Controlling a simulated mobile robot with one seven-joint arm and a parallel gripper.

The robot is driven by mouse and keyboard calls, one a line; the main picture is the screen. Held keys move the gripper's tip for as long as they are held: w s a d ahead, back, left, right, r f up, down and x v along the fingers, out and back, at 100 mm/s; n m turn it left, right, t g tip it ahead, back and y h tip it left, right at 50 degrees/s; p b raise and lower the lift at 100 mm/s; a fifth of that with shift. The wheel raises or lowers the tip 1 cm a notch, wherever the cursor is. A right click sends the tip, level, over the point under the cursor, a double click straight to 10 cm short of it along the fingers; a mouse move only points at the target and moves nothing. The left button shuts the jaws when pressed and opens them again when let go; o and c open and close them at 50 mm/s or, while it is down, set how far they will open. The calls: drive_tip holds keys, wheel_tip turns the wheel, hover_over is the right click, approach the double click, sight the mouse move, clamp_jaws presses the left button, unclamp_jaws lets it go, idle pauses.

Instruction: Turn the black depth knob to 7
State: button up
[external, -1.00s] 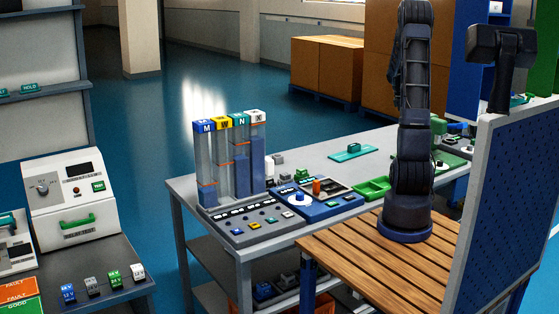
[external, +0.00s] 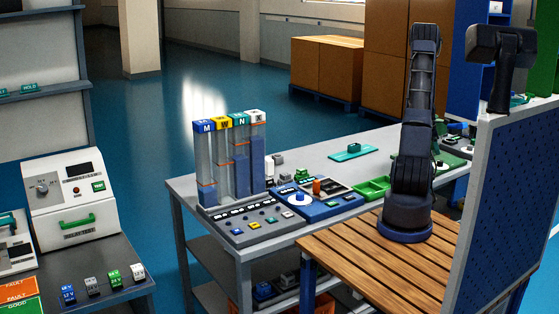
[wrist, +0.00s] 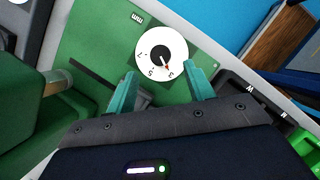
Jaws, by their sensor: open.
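The black depth knob (wrist: 160,54) shows in the wrist view as a dark round centre on a white dial (wrist: 146,44) with small digits and a short red mark at its lower right. The dial is on a green plate (wrist: 95,45) marked "mm". My gripper (wrist: 160,72) is open. Its two teal fingers are apart, with their tips near the lower left and lower right of the dial. I cannot tell their height above it. The digits are too small to read surely. In the external view my gripper is hidden, and the green unit (external: 453,158) is partly behind my arm.
In the wrist view a green block with a tan cylinder (wrist: 55,82) is at left, and a dark lettered tray (wrist: 255,95) at right. In the external view, lettered columns (external: 230,160), a blue panel (external: 322,208) and a green tray (external: 373,188) stand on the grey bench.

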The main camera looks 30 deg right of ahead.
sight(440, 161)
drive_tip(key=shift+x, duration=3.2)
drive_tip(key=shift+c, duration=0.2)
drive_tip(key=c, duration=0.9)
